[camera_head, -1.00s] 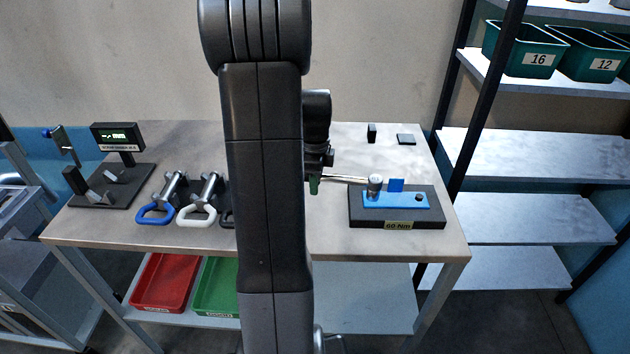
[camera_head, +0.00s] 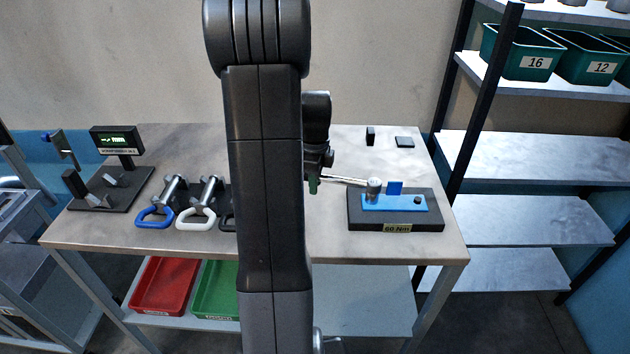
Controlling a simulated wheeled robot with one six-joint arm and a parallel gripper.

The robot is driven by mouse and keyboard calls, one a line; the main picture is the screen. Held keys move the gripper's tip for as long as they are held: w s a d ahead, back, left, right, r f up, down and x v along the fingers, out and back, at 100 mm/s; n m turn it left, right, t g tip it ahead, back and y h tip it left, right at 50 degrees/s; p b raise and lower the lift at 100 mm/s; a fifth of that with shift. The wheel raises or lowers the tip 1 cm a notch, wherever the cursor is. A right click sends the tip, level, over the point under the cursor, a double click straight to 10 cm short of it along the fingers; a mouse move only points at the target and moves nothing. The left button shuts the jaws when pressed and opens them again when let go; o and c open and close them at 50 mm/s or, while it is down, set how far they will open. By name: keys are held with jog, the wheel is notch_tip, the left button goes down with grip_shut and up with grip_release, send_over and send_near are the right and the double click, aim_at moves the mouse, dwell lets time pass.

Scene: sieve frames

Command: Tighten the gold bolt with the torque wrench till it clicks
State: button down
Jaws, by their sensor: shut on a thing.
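The wrench's round silver head (camera_head: 374,188) is over the left end of a blue plate (camera_head: 400,203) on a black block (camera_head: 437,222) labelled 60 Nm. The gold bolt cannot be seen; the wrench head covers that end of the plate. A dark round hole or bolt (camera_head: 418,200) shows at the plate's right end, and a small blue upright tab (camera_head: 395,187) stands behind the plate.
Blue (camera_head: 154,217) and white (camera_head: 196,218) handled tools lie left of my arm, with a dark one partly hidden. A display stand (camera_head: 118,139) is at the table's back left. A shelf rack (camera_head: 528,160) stands right.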

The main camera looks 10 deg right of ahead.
jog(key=shift+w+d+r, duration=0.1)
jog(key=shift+w, duration=0.05)
jog(key=shift+s, duration=0.2)
jog(key=shift+s+a, duration=0.2)
jog(key=shift+s, duration=0.05)
jog(key=shift+r, duration=0.15)
dwell(0.3)
jog(key=shift+r+p, duration=1.85)
jog(key=shift+r, duration=0.45)
